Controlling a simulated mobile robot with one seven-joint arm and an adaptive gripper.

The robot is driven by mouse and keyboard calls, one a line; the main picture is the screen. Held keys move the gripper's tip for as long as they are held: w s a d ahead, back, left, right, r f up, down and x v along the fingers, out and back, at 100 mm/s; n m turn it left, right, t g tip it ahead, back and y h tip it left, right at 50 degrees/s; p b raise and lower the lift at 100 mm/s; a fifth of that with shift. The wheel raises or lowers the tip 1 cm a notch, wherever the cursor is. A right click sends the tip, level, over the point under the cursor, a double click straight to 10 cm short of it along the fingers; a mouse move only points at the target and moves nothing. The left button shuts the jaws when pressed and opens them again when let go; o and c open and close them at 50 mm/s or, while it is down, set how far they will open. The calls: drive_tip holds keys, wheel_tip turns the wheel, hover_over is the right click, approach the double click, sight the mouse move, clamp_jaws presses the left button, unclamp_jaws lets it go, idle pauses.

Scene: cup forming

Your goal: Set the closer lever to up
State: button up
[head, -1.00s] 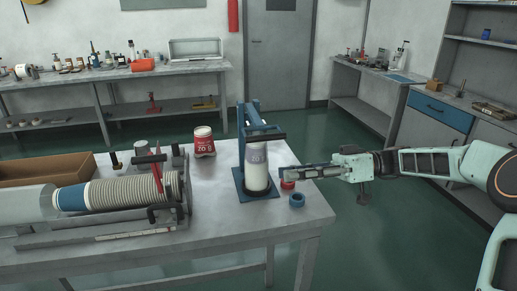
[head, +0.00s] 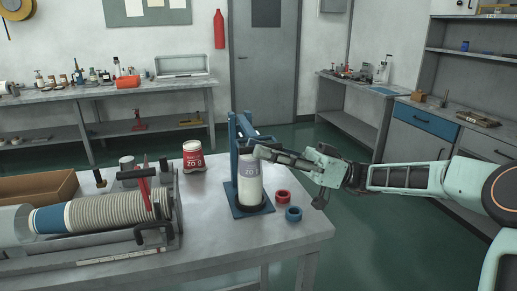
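The closer is a blue upright stand (head: 234,170) on a blue base plate at the right part of the table. A white and grey cup stack (head: 250,187) stands upright in it. The closer's blue lever (head: 246,126) reaches from the top of the stand forward over the cup, with a dark cross-bar near its end. My gripper (head: 259,152) comes in from the right, its fingertips at the cup's top edge and just under the lever. I cannot tell whether it touches either. The fingers look close together, but their gap is too small to judge.
A red tape roll (head: 283,197) and a blue one (head: 293,214) lie right of the closer. A machine with a long row of nested cups (head: 105,206) fills the table's left. Bare table lies in front.

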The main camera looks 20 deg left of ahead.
drive_tip(key=shift+s+a+r, duration=0.25)
drive_tip(key=shift+a, duration=0.3)
clamp_jaws()
